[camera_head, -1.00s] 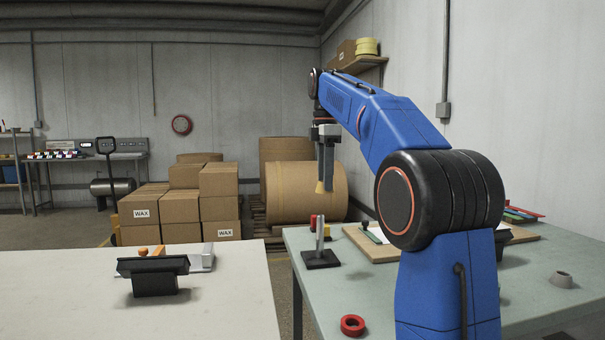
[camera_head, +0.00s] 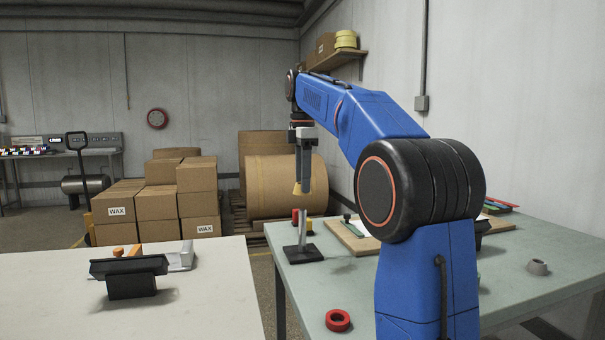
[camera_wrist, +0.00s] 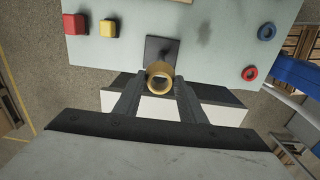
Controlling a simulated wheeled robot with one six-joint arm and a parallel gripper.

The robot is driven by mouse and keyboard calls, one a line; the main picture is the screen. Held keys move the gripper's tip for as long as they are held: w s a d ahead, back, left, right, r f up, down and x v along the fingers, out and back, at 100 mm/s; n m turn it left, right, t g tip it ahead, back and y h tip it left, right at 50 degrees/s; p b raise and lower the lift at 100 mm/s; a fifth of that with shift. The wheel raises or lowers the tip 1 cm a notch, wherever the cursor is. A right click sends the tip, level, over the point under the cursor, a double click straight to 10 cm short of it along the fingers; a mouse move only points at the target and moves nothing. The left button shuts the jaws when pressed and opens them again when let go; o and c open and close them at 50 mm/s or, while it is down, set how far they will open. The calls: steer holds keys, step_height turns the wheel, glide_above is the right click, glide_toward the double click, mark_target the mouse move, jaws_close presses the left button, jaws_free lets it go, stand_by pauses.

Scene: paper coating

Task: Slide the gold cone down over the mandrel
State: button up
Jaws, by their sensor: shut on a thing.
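My gripper (camera_head: 300,180) is shut on the gold cone (camera_head: 297,188), a small tapered ring held with its wide end down. The mandrel (camera_head: 302,222) is a thin grey upright post on a black square base near the left edge of the grey-green table. The cone hangs just above the post's top in the head view, apart from it. In the wrist view the open gold ring (camera_wrist: 159,77) sits between my fingers and overlaps the near part of the black base (camera_wrist: 155,44). The post is mostly hidden there, so exact alignment is unclear.
Red (camera_wrist: 74,24) and yellow (camera_wrist: 109,28) blocks stand beside the mandrel. A pale table (camera_head: 200,300) bears a black-topped stand (camera_head: 130,278), across a gap.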

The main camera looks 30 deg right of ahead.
mark_target(303, 210)
steer(key=shift+f, duration=1.55)
steer(key=shift+f, duration=2.05)
stand_by(0.4)
steer(key=o, duration=1.2)
step_height(303, 210, up, 12)
steer(key=shift+s, duration=0.15)
